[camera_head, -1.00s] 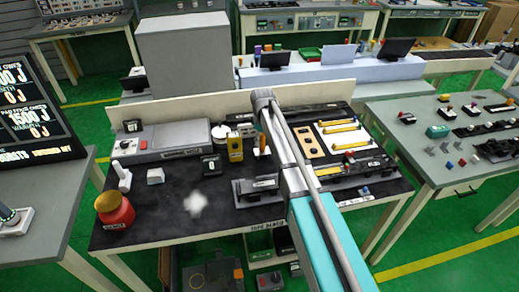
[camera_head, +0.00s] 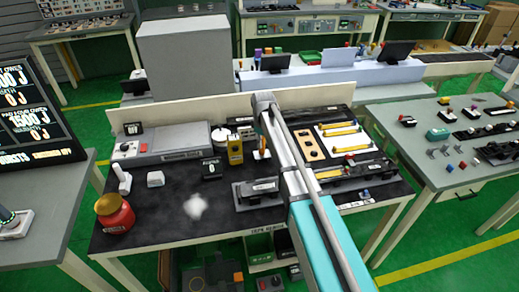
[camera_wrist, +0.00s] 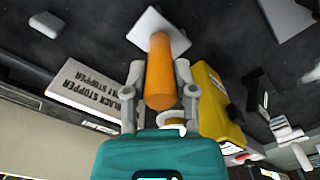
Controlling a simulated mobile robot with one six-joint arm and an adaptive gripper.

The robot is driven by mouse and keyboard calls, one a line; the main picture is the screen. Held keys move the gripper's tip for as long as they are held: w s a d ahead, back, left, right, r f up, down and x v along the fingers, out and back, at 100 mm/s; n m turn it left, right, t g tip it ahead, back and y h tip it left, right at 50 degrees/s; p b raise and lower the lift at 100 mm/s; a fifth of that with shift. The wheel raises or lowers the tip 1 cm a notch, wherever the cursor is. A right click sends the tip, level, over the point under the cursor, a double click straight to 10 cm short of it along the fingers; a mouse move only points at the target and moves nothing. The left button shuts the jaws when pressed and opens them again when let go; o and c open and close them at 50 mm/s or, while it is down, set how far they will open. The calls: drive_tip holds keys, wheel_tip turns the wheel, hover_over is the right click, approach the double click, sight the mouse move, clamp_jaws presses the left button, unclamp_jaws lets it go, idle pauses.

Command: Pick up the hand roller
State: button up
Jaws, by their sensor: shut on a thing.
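The hand roller has an orange handle (camera_wrist: 160,72) and a pale, flat square part (camera_wrist: 172,32) at its far end in the wrist view. My gripper (camera_wrist: 160,84) has a grey finger on each side of the handle and is shut on it. In the head view, the roller (camera_head: 263,144) shows as a small orange and white shape beside my arm's end, over the black bench top (camera_head: 165,207). My arm partly hides it there. I cannot tell whether its pale end touches the bench.
A yellow box (camera_wrist: 212,95) stands close to the right of my gripper in the wrist view. A label block reading "BLACK STOPPER" (camera_wrist: 92,92) lies to the left. A red jar (camera_head: 115,215) stands at the bench's front left. Yellow bars (camera_head: 340,131) lie on the right.

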clamp_jaws()
drive_tip(key=shift+r, duration=0.1)
drive_tip(key=shift+r+p, duration=0.95)
drive_tip(key=shift+p, duration=0.1)
drive_tip(key=s+d+r+p, duration=0.3)
drive_tip(key=s+r+p, duration=0.8)
drive_tip(key=s, duration=0.2)
drive_tip(key=shift+s, duration=0.35)
